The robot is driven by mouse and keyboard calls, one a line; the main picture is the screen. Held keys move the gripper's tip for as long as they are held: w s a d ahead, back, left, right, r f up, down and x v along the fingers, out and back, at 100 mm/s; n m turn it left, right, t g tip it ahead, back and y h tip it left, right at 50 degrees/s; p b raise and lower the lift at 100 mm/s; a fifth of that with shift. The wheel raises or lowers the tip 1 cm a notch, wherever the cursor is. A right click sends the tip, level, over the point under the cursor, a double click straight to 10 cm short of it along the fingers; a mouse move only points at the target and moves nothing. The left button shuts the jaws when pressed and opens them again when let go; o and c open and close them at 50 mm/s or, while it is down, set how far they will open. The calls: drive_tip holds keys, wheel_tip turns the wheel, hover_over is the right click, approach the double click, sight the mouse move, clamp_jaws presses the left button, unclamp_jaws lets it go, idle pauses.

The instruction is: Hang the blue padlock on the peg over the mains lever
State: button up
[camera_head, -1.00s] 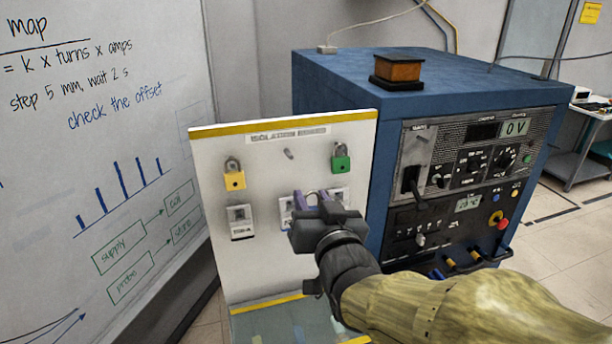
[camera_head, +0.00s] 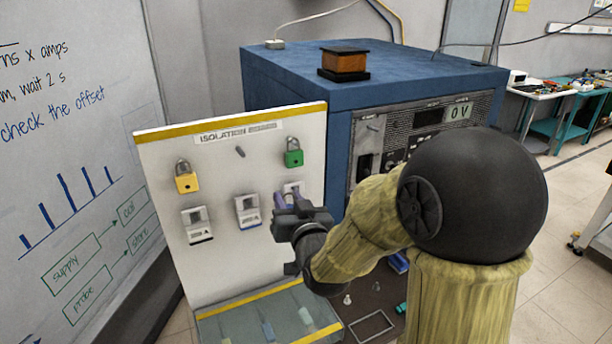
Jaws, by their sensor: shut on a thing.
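The blue padlock (camera_head: 280,201) is at the tip of my gripper (camera_head: 288,205), in front of the white board. Only a small bluish-purple part of it shows; the jaws hide the rest. My gripper is shut on it. The mains lever (camera_head: 364,164) is a black handle on the front of the blue cabinet, right of the board and partly behind my arm. A small peg (camera_head: 372,127) stands out above the lever and is bare. The gripper is left of the lever and lower than it.
The isolation board (camera_head: 225,245) carries a yellow padlock (camera_head: 187,178), a green padlock (camera_head: 293,153), an empty peg (camera_head: 240,152) between them and several tag holders below. The blue cabinet (camera_head: 290,78) has a copper coil block (camera_head: 344,64) on top. My arm covers much of its front.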

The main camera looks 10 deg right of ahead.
drive_tip(key=w+d+f+m+h, duration=0.1)
drive_tip(key=d+f, duration=0.3)
drive_tip(key=f, duration=0.8)
drive_tip(key=w+d+f+m+h, duration=0.1)
drive_tip(key=w+d+f+h, duration=0.1)
drive_tip(key=f, duration=1)
drive_tip(key=shift+w+d+f, duration=0.2)
drive_tip(key=shift+w+d, duration=0.35)
drive_tip(key=shift+d, duration=0.65)
